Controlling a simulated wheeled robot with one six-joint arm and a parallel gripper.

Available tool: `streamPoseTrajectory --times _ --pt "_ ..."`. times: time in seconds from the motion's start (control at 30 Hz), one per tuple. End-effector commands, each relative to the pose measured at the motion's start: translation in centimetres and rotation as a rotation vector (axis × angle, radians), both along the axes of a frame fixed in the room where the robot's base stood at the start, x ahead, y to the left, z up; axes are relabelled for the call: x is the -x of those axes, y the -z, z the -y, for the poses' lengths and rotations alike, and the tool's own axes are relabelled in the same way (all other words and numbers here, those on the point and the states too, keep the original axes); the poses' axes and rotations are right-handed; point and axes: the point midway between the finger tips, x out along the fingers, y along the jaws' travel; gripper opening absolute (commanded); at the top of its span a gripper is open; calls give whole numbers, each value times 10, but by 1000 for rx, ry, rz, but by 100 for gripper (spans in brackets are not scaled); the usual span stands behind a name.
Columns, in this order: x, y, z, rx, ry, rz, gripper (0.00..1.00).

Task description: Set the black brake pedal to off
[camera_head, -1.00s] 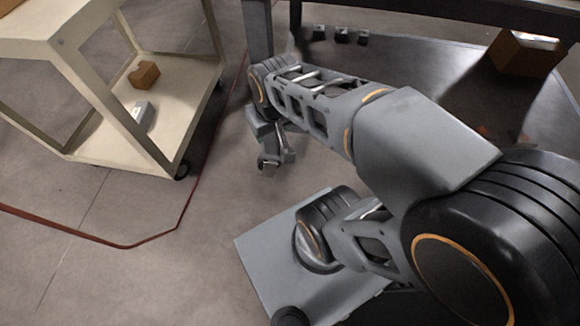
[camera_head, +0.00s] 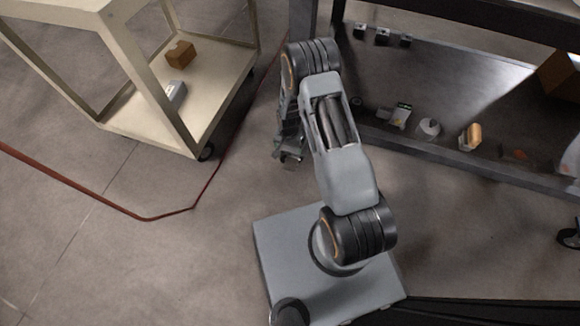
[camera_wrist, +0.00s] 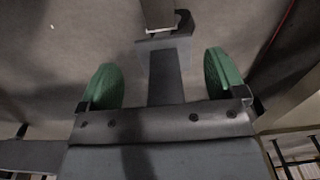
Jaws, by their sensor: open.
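I cannot make out the black brake pedal for certain. Three small dark blocks with pale faces (camera_head: 383,36) stand in a row on the dark lower shelf (camera_head: 470,85), at the top of the head view; I cannot tell whether one is the pedal. My gripper (camera_head: 289,156) hangs low beside the bench post, left of the shelf and apart from those blocks. In the wrist view its green finger pads (camera_wrist: 160,85) are spread wide, with nothing clamped between them. A dark grey upright piece shows between and beyond the pads; what it is stays unclear.
A cream cart (camera_head: 185,125) with a brown block (camera_head: 180,54) and a grey-white item (camera_head: 175,93) stands on the left. Several small items, including a white one (camera_head: 428,128), lie along the shelf's front. A red floor line (camera_head: 195,207) crosses open floor.

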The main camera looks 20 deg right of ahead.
Motion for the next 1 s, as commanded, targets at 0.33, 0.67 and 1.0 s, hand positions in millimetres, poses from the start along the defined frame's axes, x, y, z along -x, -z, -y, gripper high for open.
streamPoseTrajectory --times 0.33,0.67,1.0 --pt "7 57 0 0 37 -15 89" --pt "8 121 0 0 35 -16 89" --pt "8 163 0 0 35 -16 89"
